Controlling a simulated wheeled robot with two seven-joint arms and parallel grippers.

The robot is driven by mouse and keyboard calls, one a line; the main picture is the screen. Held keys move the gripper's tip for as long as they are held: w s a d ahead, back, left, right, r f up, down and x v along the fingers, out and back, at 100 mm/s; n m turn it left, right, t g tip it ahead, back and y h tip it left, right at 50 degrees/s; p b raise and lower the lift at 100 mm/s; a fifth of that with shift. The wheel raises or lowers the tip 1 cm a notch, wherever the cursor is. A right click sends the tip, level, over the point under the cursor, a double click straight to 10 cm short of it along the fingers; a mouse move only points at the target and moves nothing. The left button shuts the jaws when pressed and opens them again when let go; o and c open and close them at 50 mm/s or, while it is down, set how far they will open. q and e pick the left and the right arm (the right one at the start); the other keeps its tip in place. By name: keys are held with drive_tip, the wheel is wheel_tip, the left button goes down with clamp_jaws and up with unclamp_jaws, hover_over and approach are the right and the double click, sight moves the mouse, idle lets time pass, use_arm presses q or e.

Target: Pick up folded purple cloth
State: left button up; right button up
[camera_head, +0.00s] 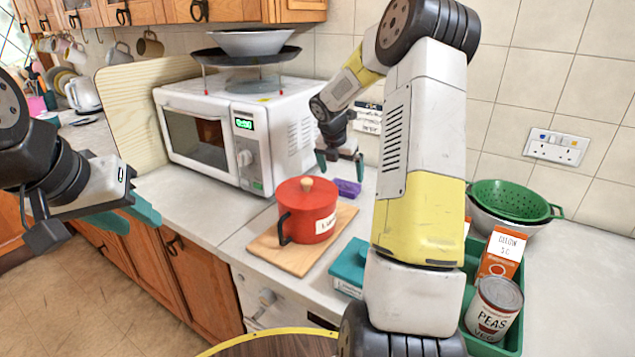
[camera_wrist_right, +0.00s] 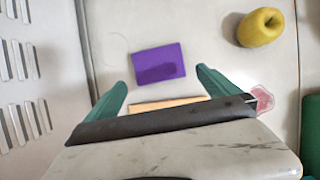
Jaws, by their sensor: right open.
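The folded purple cloth (camera_head: 347,188) lies flat on the counter behind the red pot, near the microwave's right side. In the right wrist view the purple cloth (camera_wrist_right: 158,63) is a small rectangle, with a dark shadow across its lower part. My right gripper (camera_head: 340,166) is above the counter close to the cloth. Its two teal fingers (camera_wrist_right: 163,92) are spread apart with nothing between them, and the cloth shows just beyond the fingertips. My left gripper (camera_head: 145,222) is at the left, in front of the counter, away from the cloth, with its teal fingers apart and empty.
A red lidded pot (camera_head: 309,213) stands on a wooden board (camera_head: 272,255) in front of the cloth. A white microwave (camera_head: 233,130) is to the left. A green tray (camera_head: 510,335) holds a peas can (camera_head: 494,308). A yellow apple-like fruit (camera_wrist_right: 260,27) lies near the cloth.

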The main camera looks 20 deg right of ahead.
sight(344, 185)
drive_tip(key=x, duration=0.7)
drive_tip(key=shift+w+d, duration=0.1)
drive_tip(key=shift+w, duration=0.1)
drive_tip(key=c, duration=1.1)
drive_tip(key=shift+r, duration=5.1)
